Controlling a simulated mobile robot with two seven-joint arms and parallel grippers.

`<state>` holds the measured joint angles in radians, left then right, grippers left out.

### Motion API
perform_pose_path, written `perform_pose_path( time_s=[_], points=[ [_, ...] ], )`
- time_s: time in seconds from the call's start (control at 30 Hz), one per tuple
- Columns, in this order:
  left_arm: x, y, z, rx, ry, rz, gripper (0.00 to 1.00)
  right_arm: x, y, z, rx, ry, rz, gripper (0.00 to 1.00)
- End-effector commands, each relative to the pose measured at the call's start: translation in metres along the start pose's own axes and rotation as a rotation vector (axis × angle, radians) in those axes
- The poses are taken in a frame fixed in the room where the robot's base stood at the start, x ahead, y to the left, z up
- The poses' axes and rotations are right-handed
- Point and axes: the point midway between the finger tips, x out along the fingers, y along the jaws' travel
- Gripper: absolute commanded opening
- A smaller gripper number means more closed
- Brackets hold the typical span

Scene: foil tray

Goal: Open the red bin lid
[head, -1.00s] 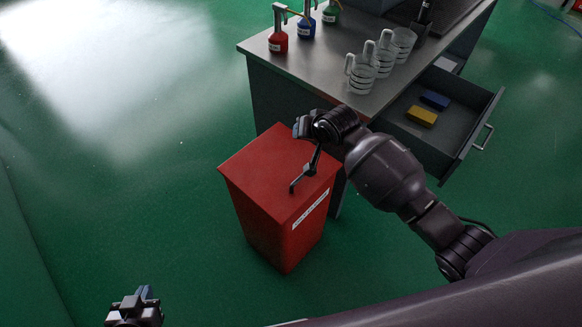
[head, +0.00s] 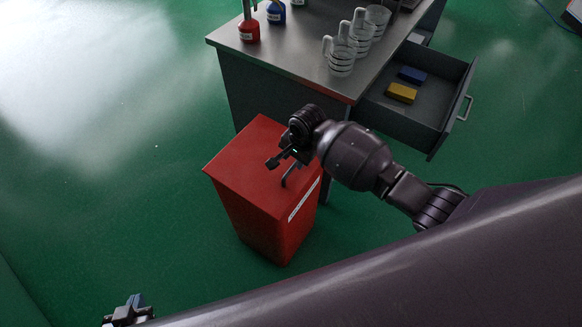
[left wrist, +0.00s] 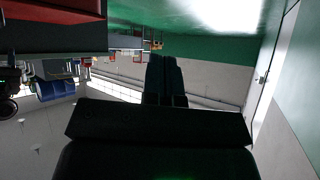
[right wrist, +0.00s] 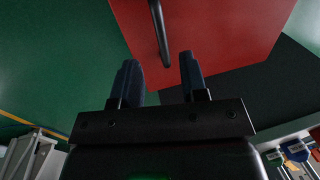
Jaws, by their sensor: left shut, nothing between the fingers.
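The red bin (head: 262,225) stands on the floor beside the desk, with its flat red lid (head: 243,165) down on top. A dark bar handle (head: 286,180) is on the lid near the labelled front side. My right gripper (head: 281,158) is open just above the lid, close to the handle. In the right wrist view, the handle (right wrist: 160,35) appears in line with the gap between the open fingers (right wrist: 160,62); contact cannot be told. My left gripper (head: 128,312) is shut and empty at the bottom left, away from the bin; its closed fingers (left wrist: 165,78) show in the left wrist view.
The grey desk (head: 300,65) behind the bin holds bottles and several clear mugs (head: 341,57). Its open drawer (head: 440,115) juts out at the right, near my right arm, with a yellow block (head: 402,93) and a blue block (head: 412,75) inside. Green floor is clear at left.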

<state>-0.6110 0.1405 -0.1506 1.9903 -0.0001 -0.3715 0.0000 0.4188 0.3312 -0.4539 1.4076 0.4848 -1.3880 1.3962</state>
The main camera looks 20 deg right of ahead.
Motion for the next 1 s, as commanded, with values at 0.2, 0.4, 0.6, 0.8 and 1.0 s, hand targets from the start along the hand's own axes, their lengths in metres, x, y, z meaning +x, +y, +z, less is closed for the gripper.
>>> perform_pose_path(
  time_s=[0.2,0.4,0.6,0.8,1.0],
  points=[
    [0.007,0.002,0.004,0.005,0.001,0.004,0.00,0.040,0.002,0.001,-0.001,-0.002,0.004,0.40],
    [0.016,0.003,-0.004,0.009,0.021,0.008,0.00,0.059,0.001,0.001,-0.001,-0.001,0.002,0.40],
    [0.015,0.003,-0.007,0.010,0.027,0.009,0.00,0.063,0.000,0.000,-0.002,0.000,-0.001,0.40],
    [0.014,0.002,-0.004,0.010,0.022,0.008,0.00,0.062,0.000,0.000,-0.002,0.000,-0.001,0.40],
    [0.014,0.002,-0.001,0.010,0.015,0.008,0.00,0.062,0.000,0.000,-0.002,0.000,-0.001,0.11]
  ],
)
